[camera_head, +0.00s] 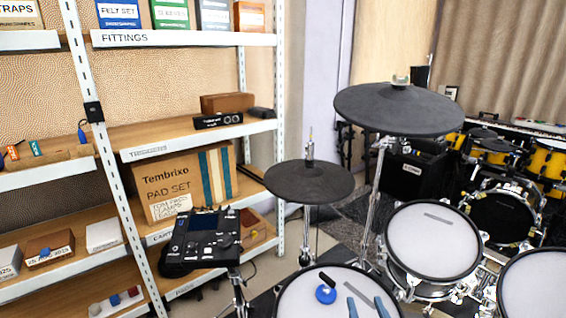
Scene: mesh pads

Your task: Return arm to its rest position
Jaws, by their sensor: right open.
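My right gripper (365,300) shows at the bottom edge in the head view as two blue fingers, apart and with nothing seen between them. It appears over the white mesh pad (300,303) at the bottom middle. I cannot tell how high it is above the pad. The rest of my right arm is out of the frame. My left gripper is not in view. A round blue object (325,294) and a small black piece (327,279) show on the pad, left of the fingers.
Two black cymbals (309,183) (398,108) stand on stands behind the pad. More white-headed drums (434,238) (535,285) are to the right. A black drum module (206,240) stands at left, before shelving (200,136) with boxes. A yellow drum kit (497,155) is behind.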

